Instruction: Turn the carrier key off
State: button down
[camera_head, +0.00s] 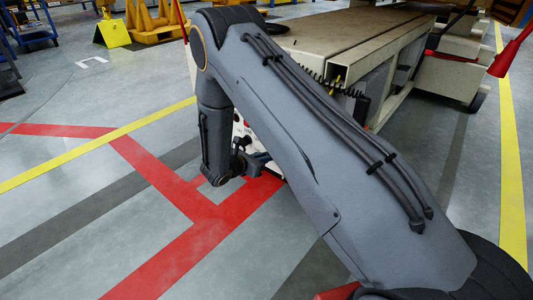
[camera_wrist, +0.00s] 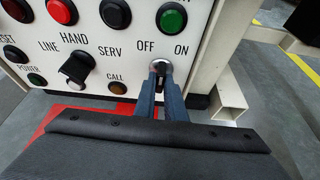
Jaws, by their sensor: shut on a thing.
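The key switch (camera_wrist: 160,66) with its round metal collar sits on the white control panel (camera_wrist: 130,50), between the printed words OFF and ON. My gripper (camera_wrist: 158,88) reaches up from below in the wrist view and is shut on the key. The fingers cover most of the key, so I cannot tell clearly which word it points to. In the head view the carrier (camera_head: 345,35) is a beige flat-topped vehicle; my arm hides most of its panel and the key.
Around the key are a green button (camera_wrist: 171,18), a black button (camera_wrist: 115,13), a red button (camera_wrist: 62,11), a black selector knob (camera_wrist: 76,68) and an orange CALL button (camera_wrist: 117,87). A red lever (camera_head: 505,55) stands at the right.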

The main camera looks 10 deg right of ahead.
jog(key=shift+w+a+n+g+h+p, duration=0.1)
jog(key=shift+n+g+h+p, duration=0.35)
jog(key=shift+n, duration=0.65)
jog(key=shift+w+n+g+h+p, duration=0.1)
jog(key=shift+n+g+h+p, duration=0.35)
jog(key=shift+n, duration=0.65)
jog(key=c, duration=1.8)
grip_release()
jog(key=shift+p+v, duration=1.4)
jog(key=shift+v, duration=2.5)
jog(key=shift+w+a, duration=0.1)
